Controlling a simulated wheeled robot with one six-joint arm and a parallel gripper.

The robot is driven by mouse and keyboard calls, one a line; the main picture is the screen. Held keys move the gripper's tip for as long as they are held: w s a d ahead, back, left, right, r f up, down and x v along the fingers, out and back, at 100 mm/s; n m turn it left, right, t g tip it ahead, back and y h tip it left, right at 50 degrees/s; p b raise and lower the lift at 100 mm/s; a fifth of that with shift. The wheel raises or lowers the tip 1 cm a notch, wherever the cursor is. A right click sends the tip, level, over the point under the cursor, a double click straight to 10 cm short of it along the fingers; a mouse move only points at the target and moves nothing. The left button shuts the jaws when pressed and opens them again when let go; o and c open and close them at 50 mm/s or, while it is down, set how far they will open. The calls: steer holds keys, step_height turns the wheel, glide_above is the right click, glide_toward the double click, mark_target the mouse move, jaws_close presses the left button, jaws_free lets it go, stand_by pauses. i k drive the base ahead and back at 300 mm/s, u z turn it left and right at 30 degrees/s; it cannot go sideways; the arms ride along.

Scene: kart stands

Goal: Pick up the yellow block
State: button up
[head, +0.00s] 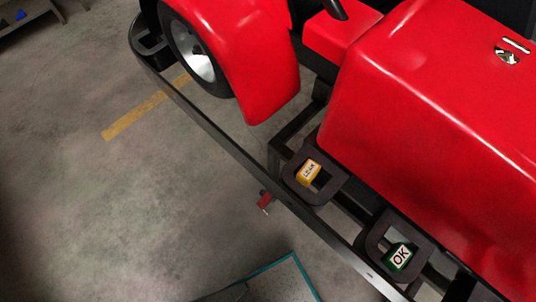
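The yellow block (308,172) sits in a dark ring-shaped holder (328,188) on the black side rail of the red kart. It has a white label with dark letters on its top, too small to read surely. A green block (399,256) marked "OK" sits in a similar dark holder (374,240) lower right. My gripper is not in the head view.
The red kart (440,110) with its front wheel (196,54) fills the upper right, close beside the holders. A black rail (215,127) runs diagonally past them. A small red part (265,201) juts out below the rail. A teal-edged panel (275,283) lies at the bottom. The grey floor at left is clear.

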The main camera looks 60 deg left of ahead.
mark_target(307, 173)
steer(key=u, duration=2.5)
steer(key=k, duration=0.55)
steer(key=u, duration=0.35)
